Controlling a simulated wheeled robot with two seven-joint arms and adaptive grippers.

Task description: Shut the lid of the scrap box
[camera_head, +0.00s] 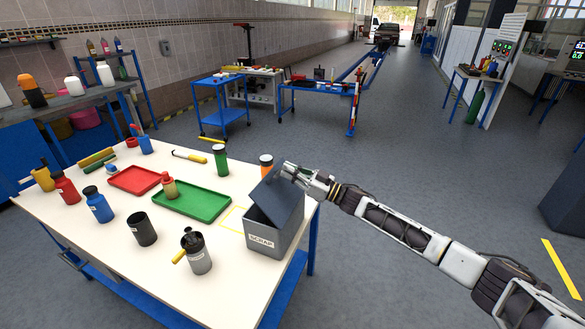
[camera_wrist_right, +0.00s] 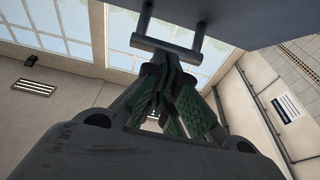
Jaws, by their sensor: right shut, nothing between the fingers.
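The grey scrap box (camera_head: 287,238) stands at the right end of the white table, with a "SCRAP" label on its front. Its dark grey lid (camera_head: 277,203) is tilted up, with a dark gap between it and the box's front left rim. My right gripper (camera_head: 291,172) is at the raised upper edge of the lid, its fingers shut and empty. In the right wrist view, the shut fingers (camera_wrist_right: 170,75) are just below a dark bar handle (camera_wrist_right: 166,48) fixed to the lid panel (camera_wrist_right: 225,12). I cannot tell whether they touch. My left gripper is out of view.
On the white table (camera_head: 110,250), a green tray (camera_head: 203,207), a red tray (camera_head: 130,180), a dark cup (camera_head: 142,230) and a grey can (camera_head: 196,255) stand left of the box. Floor right of the table is clear.

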